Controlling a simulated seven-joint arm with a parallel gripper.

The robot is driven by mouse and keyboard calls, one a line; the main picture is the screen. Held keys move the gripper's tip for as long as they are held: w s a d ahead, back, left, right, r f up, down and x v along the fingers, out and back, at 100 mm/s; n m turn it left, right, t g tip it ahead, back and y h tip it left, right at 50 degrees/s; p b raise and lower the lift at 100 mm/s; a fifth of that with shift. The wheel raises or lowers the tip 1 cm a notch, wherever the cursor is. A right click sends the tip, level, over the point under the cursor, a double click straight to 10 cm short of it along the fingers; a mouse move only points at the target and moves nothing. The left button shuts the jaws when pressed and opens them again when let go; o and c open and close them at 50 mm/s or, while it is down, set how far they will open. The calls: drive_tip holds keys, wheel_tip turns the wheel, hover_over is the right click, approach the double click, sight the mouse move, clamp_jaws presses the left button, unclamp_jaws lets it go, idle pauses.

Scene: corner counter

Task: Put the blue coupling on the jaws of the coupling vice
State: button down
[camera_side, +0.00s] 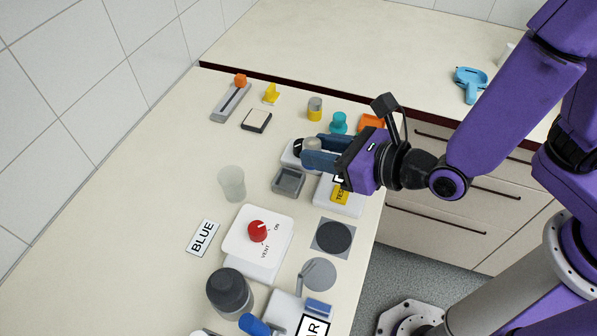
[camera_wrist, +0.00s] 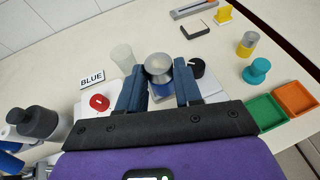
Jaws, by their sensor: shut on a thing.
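My gripper (camera_side: 309,150) is over the counter, with its blue fingers closed around the sides of the coupling. The coupling has a round silver top (camera_wrist: 159,66) and a blue lower part (camera_wrist: 160,90) in the wrist view, between the fingertips. It looks upright there. In the side view the fingers largely hide it, and only a bit of silver shows. A white unit with a black knob (camera_wrist: 196,67) is just right of the fingers in the wrist view. I cannot tell for certain which fixture is the coupling vice, and whether the coupling touches anything below is hidden.
A small grey tray (camera_side: 288,182) and a frosted cup (camera_side: 232,183) are near the gripper. A white panel with a red knob (camera_side: 257,231), a dark round pad (camera_side: 334,237) and a dark jar (camera_side: 229,292) are closer. A teal knob (camera_side: 338,123) and an orange tray (camera_wrist: 296,98) lie beyond.

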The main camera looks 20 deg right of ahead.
hover_over(299, 184)
wheel_tip(299, 184, down, 5)
drive_tip(key=shift+f, duration=0.1)
drive_tip(key=shift+a+f, duration=0.1)
drive_tip(key=shift+f, duration=1.45)
drive_tip(key=shift+f, duration=0.15)
drive_tip(key=c, duration=0.8)
unclamp_jaws()
drive_tip(key=shift+o, duration=0.2)
drive_tip(key=shift+r, duration=0.2)
drive_tip(key=v, duration=1.2)
